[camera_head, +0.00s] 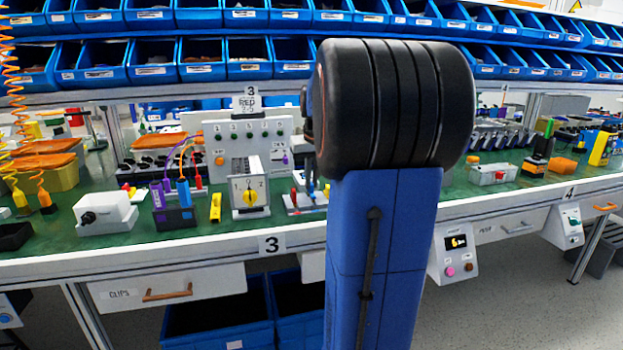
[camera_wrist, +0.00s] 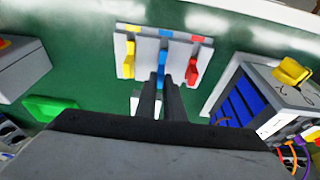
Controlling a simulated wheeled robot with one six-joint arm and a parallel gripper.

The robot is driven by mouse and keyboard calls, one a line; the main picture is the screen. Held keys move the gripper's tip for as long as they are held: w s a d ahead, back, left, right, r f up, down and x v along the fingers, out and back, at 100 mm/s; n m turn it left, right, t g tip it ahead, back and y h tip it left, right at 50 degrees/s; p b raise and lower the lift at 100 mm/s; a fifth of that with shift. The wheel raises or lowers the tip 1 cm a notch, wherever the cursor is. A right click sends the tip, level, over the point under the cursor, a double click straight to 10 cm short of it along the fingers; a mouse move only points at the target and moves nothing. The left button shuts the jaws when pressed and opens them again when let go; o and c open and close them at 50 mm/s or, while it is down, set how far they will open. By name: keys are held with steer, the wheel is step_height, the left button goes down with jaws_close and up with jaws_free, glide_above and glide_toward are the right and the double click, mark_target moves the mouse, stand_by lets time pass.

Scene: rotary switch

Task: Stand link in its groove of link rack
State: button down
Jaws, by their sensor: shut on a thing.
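The link rack (camera_wrist: 147,52) is a light grey plate near the top middle of the wrist view, with yellow, blue and red marks along its far edge. A yellow link (camera_wrist: 130,60) is at its left groove and a red link (camera_wrist: 191,68) at its right. My gripper (camera_wrist: 162,86) is shut on the blue link (camera_wrist: 162,66), which lines up with the middle, blue-marked groove. I cannot tell whether the blue link is seated, as my fingers hide its near end. In the head view the rack (camera_head: 308,206) is partly behind my arm.
The rotary switch box (camera_head: 249,190) with its yellow knob stands beside the rack; it also shows at right in the wrist view (camera_wrist: 252,98). A grey box (camera_wrist: 22,68) and a green piece (camera_wrist: 52,107) lie left. Green bench surface is free between them and the rack.

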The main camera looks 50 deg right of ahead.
steer(key=shift+f, duration=0.75)
steer(key=c, duration=1.8)
jaws_free()
steer(key=v, duration=1.7)
steer(key=shift+r, duration=0.25)
steer(key=shift+w+a, duration=0.1)
steer(key=shift+a, duration=0.1)
